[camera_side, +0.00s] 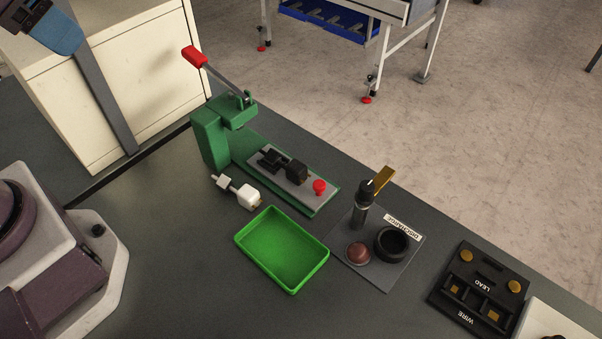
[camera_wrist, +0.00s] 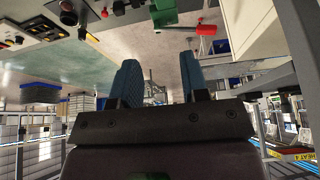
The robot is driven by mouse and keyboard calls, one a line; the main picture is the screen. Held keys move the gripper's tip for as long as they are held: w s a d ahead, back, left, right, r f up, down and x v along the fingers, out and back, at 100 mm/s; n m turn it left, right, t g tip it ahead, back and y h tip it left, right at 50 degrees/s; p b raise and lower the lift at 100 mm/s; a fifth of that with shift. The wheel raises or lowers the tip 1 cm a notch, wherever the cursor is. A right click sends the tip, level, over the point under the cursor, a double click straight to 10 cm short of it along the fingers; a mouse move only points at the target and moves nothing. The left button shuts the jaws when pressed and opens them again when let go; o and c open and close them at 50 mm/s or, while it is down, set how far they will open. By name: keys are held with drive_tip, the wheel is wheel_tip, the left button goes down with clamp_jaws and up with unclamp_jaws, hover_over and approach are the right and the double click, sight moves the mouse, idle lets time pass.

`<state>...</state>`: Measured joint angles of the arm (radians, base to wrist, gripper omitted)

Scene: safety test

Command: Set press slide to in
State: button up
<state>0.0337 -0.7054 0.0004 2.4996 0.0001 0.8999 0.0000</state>
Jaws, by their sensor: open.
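The green press (camera_side: 211,137) stands on the dark bench, its lever with a red handle (camera_side: 195,57) raised up to the left. Its slide (camera_side: 283,174) is a grey plate with black blocks and a red knob (camera_side: 319,187) at the near right end, lying on the green base rail. The plate appears to reach well out from under the press head. In the wrist view my gripper (camera_wrist: 159,82) has two blue fingers apart with nothing between them. The red handle (camera_wrist: 206,30) also shows there, beyond the fingers. My gripper is away from the slide, not touching it.
A green tray (camera_side: 322,262) and a white-blocked part (camera_side: 249,197) lie in front of the press. A discharge plate (camera_side: 384,274) with a post and ring stands to the right, then a black lead-and-wire block (camera_side: 447,301). A cream cabinet (camera_side: 60,91) stands behind left.

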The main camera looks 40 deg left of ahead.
drive_tip(key=w+d+f+g, duration=0.2)
drive_tip(key=w, duration=0.1)
drive_tip(key=w+d+f+m, duration=0.1)
drive_tip(key=w+d, duration=0.1)
drive_tip(key=shift+f+g, duration=0.1)
drive_tip(key=shift+g, duration=0.3)
drive_tip(key=shift+c, duration=0.2)
drive_tip(key=n+g, duration=0.2)
drive_tip(key=n, duration=1)
approach(319, 183)
wheel_tip(319, 183, down, 9)
drive_tip(key=shift+w+d+f, duration=0.15)
drive_tip(key=shift+f, duration=0.05)
drive_tip(key=shift+c, duration=0.5)
clamp_jaws()
drive_tip(key=a, duration=1)
drive_tip(key=shift+a, duration=0.35)
